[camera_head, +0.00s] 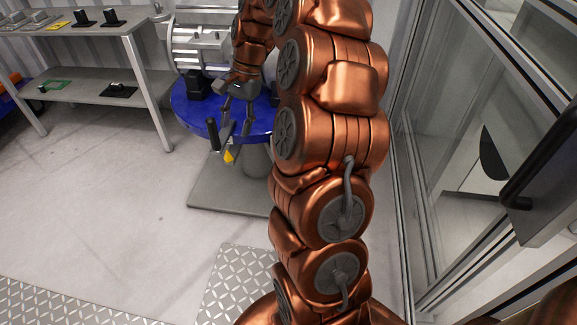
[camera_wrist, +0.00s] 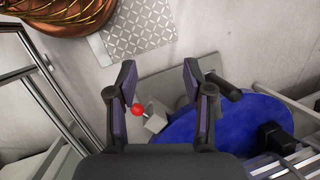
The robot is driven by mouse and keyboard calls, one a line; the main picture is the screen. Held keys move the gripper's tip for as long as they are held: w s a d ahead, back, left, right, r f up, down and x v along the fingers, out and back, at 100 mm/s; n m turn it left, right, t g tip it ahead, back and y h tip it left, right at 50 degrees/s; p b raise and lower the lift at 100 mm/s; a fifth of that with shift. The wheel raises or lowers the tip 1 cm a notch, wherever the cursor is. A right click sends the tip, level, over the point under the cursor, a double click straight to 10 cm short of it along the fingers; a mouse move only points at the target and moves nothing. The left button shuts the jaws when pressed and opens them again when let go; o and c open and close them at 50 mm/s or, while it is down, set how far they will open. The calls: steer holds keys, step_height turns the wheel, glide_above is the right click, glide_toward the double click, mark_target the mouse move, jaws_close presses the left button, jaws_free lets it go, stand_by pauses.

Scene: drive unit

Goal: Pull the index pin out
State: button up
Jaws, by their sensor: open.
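The index pin appears as a red ball knob (camera_wrist: 137,109) on a grey block (camera_wrist: 155,122) beside the blue round table (camera_wrist: 225,128) in the wrist view. My gripper (camera_wrist: 159,75) is open and empty, its two fingers spread. The red knob shows between the fingers, close to the left one; I cannot tell its depth from them. In the head view my gripper (camera_head: 235,125) is over the near edge of the blue table (camera_head: 188,108). The red knob does not show there.
A black upright handle (camera_head: 212,133) stands at the table's near edge, with a yellow marker (camera_head: 229,156) beside it. A grey machine (camera_head: 200,48) sits on the table. A shelf rack (camera_head: 100,72) stands left; glass panels (camera_head: 465,130) stand right. The floor at left is clear.

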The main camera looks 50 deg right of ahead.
steer(key=d+f+m+t+b, duration=0.2)
steer(key=d+f+m+b, duration=0.7)
steer(key=d+f, duration=1.15)
steer(key=shift+d+b+x, duration=0.2)
steer(key=shift+b+x, duration=0.3)
steer(key=shift+x, duration=0.8)
steer(key=shift+d+b+x, duration=0.2)
steer(key=shift+b+x, duration=0.3)
steer(key=shift+x, duration=0.8)
steer(key=shift+f, duration=0.1)
jaws_close()
